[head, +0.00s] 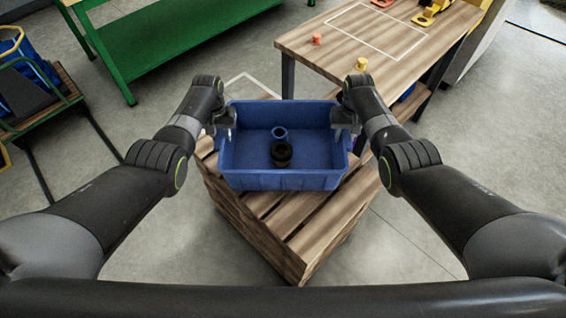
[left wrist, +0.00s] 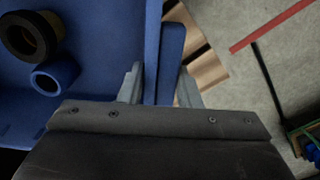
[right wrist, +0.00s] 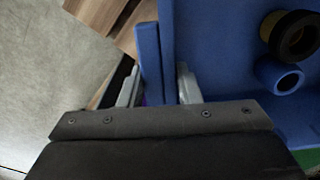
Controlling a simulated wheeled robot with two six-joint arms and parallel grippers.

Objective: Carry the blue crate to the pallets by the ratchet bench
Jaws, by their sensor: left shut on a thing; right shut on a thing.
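The blue crate (head: 240,150) is between my two arms in the head view, over a stack of wooden pallets (head: 318,232). I cannot tell whether it rests on the pallets or hangs just above. Inside it lie a black ring (head: 282,153) and a smaller blue ring (head: 279,132). My left gripper (head: 226,122) is shut on the crate's left wall; the left wrist view shows its fingers (left wrist: 160,85) on both sides of the wall. My right gripper (head: 344,118) is shut on the right wall, and its fingers (right wrist: 158,85) straddle it in the right wrist view.
A wooden bench (head: 375,45) with small orange and yellow parts stands close behind the crate at the right. A green bench (head: 180,40) is at the back left. A cart (head: 35,95) stands at the left edge. Grey floor is clear around the pallets' front.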

